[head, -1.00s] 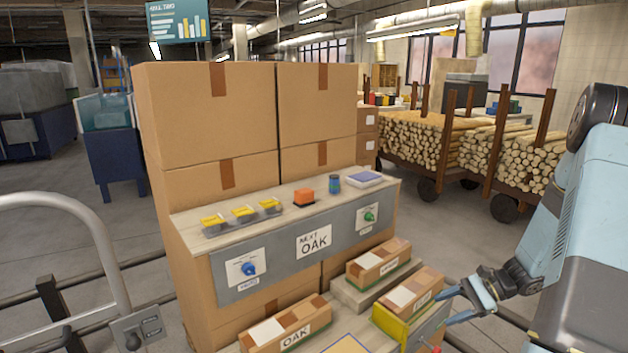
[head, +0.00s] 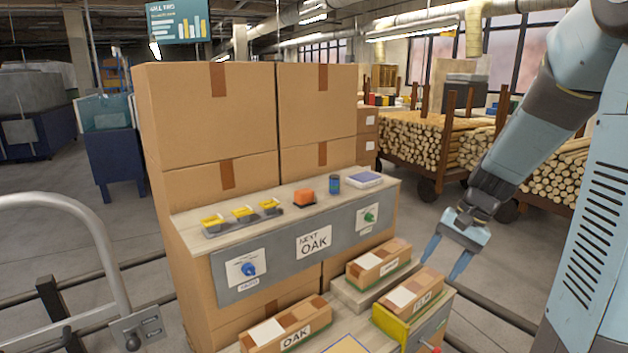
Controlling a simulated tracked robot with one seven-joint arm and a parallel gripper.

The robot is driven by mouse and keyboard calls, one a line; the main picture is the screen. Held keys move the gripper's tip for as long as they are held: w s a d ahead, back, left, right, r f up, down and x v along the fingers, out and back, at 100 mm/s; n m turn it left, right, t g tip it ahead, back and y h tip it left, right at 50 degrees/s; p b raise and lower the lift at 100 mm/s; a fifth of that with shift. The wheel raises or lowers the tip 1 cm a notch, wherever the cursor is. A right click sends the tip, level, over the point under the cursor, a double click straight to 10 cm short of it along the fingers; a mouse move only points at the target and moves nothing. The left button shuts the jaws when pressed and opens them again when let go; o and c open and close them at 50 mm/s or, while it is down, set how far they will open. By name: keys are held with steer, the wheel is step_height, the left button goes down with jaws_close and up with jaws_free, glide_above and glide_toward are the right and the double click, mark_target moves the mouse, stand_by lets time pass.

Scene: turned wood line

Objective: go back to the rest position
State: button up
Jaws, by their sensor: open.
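My gripper (head: 443,272) is at the right of the head view. My arm comes down from the upper right.
A shelf (head: 190,232) with a "NEXT OAK" sign (head: 314,242) stands before stacked cartons (head: 205,115). Boxes marked with labels, one the OAK box (head: 290,325), lie in front. A log cart (head: 425,188) stands behind. A metal rail (head: 100,235) is at left.

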steer(key=s+a+r+n+t+h, duration=0.4)
steer(key=s+r+n+t, duration=0.1)
steer(key=s+r, duration=0.8)
steer(key=shift+s+r+n+t+h, duration=0.3)
steer(key=shift+s+n+t, duration=0.1)
steer(key=shift+s+n, duration=0.2)
stand_by(2.7)
